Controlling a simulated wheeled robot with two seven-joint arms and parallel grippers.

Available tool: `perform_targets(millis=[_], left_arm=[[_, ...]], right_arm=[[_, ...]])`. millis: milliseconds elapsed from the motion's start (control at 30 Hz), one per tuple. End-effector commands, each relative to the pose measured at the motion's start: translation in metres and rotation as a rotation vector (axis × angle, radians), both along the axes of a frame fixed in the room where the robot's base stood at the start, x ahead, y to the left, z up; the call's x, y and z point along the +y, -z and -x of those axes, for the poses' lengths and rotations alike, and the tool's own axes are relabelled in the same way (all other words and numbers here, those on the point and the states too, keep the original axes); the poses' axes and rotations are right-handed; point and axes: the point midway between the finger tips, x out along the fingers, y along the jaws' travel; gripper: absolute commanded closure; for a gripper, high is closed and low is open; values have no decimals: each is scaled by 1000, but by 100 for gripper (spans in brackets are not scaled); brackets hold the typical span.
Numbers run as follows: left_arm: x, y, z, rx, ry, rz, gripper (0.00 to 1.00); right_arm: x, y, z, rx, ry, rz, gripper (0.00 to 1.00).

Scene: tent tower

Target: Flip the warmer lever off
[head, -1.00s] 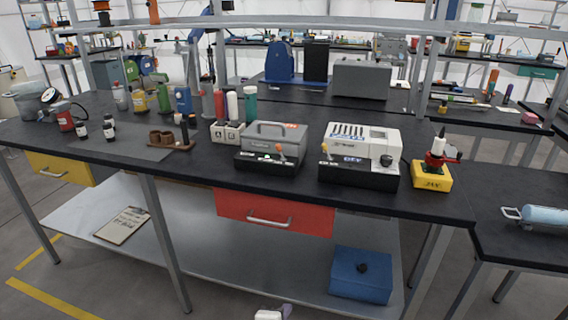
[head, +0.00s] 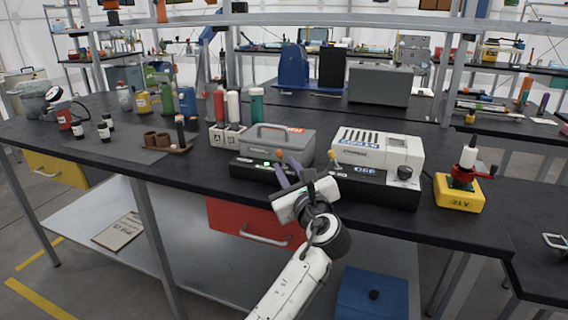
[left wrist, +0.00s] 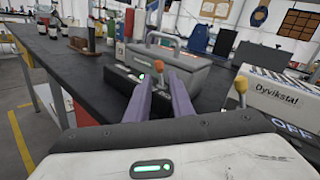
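A grey lidded appliance (head: 268,141) on a black base stands on the bench. It has a lit green light and an orange-tipped lever (head: 280,154); the lever also shows in the left wrist view (left wrist: 157,40). A white appliance (head: 378,148) stands to its right, with a yellow-knobbed lever (head: 334,156) and an OFF label. I cannot tell from lettering which is the warmer. My left gripper (head: 288,170) is open and empty, its purple fingers in front of the grey appliance, pointing at its lever. The lever appears between the fingertips in the left wrist view; contact is unclear. My right gripper is not in view.
A yellow box with a red-and-white device (head: 463,175) stands right of the white appliance. Canisters (head: 233,105) and small labelled boxes (head: 226,135) stand left of the grey one. A red drawer (head: 245,220) lies under the bench edge. A shelf rail crosses above.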

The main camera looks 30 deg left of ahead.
Motion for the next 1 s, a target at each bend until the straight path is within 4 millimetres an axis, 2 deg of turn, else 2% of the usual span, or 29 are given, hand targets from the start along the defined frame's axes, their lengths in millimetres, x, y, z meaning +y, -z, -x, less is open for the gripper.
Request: perform_targets(millis=[100, 233, 567, 600, 700, 733, 867, 1000], left_arm=[[15, 0, -12, -2, -2, -1, 79], [23, 0, -20, -3, 2, 0, 79], [28, 0, -23, -1, 1, 2, 79], [28, 0, -23, -1, 1, 2, 81], [27, 0, -23, -1, 1, 2, 98], [27, 0, -23, -1, 1, 2, 100], [27, 0, -23, -1, 2, 3, 100], [28, -4, -23, -6, 2, 27, 100]], right_arm=[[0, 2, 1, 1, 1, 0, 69], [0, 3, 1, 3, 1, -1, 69], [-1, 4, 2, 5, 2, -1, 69], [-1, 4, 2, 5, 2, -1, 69], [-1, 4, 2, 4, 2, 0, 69], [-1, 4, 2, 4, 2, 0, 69], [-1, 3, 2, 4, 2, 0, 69], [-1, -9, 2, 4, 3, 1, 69]])
